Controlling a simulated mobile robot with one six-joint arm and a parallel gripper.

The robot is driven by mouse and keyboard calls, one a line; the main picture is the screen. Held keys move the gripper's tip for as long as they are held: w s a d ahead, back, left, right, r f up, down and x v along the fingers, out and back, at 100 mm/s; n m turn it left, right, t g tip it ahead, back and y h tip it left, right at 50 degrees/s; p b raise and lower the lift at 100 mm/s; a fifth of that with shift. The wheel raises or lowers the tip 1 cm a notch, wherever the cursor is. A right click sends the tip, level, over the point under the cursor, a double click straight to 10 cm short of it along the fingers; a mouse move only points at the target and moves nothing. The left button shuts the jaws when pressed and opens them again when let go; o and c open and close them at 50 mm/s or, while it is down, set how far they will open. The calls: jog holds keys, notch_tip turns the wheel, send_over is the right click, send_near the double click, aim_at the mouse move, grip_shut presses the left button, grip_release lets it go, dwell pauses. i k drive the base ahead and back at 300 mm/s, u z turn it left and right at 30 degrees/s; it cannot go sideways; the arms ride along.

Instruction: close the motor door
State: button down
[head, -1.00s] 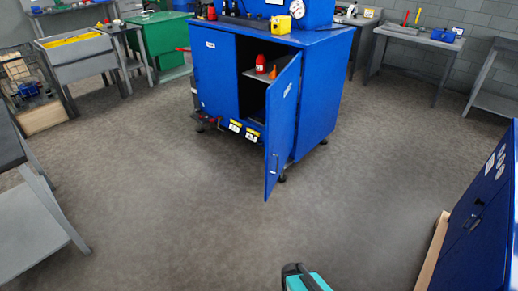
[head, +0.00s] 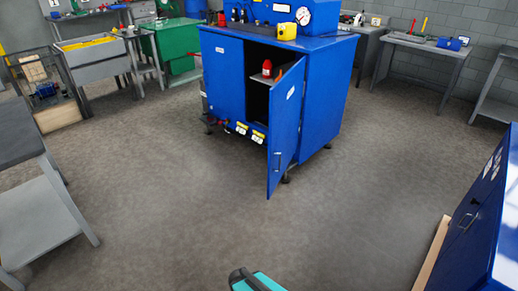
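The motor door (head: 285,130) is a blue panel with a white label and a dark handle on the blue cabinet (head: 329,105). It stands ajar, swung out toward me, with a dark gap on its left. Through the gap a shelf holds a red bottle (head: 267,69); part of an orange item behind it is mostly covered by the door. A teal and black part of my arm shows at the bottom edge, well short of the door. My gripper's fingers are not visible.
Open grey floor (head: 190,220) lies between me and the cabinet. A grey table (head: 40,195) stands at left, and a blue cabinet (head: 485,205) with a wooden base at right. Red-handled fittings (head: 221,124) stick out low on the cabinet front. Benches line the back.

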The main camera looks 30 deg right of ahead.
aim_at(286, 96)
jog(key=u, duration=0.1)
jog(key=i, duration=1)
jog(key=u, duration=0.1)
jog(key=k, duration=0.9)
jog(key=z, duration=0.25)
jog(key=i, duration=0.35)
jog(key=u, duration=0.15)
